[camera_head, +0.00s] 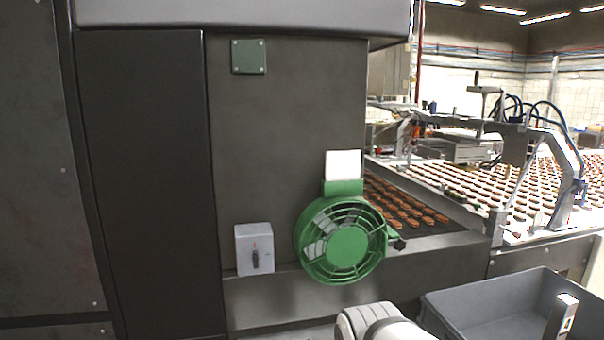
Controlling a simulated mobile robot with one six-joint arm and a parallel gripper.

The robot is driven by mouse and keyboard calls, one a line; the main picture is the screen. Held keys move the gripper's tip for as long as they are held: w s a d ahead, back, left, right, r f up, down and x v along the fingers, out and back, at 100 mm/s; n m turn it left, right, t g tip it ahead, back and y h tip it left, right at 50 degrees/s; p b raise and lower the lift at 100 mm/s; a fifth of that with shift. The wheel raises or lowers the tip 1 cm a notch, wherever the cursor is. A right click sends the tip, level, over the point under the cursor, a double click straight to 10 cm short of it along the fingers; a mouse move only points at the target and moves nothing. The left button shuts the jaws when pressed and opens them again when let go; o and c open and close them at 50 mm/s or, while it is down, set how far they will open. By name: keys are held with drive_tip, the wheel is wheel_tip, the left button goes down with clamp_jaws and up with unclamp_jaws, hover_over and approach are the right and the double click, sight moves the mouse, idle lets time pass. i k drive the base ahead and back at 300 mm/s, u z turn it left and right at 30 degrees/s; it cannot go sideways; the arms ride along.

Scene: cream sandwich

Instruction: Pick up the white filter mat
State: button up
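A small white upright rectangular panel (343,164), which looks like the white filter mat, stands in the top of the green fan housing (343,187). Its lower edge is hidden by the green holder. The round green fan (347,247) with its grille sits below, in front of a dark machine wall. White pieces show through the left part of the grille. A white rounded part of my arm shows at the bottom centre, well below the fan.
A grey box with a dark switch (255,249) is on the wall left of the fan. A conveyor (465,213) with rows of brown biscuits runs behind, under a frame.

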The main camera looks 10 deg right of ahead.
sight(341, 165)
drive_tip(key=u, duration=0.05)
drive_tip(key=i, duration=0.9)
drive_tip(key=z, duration=0.05)
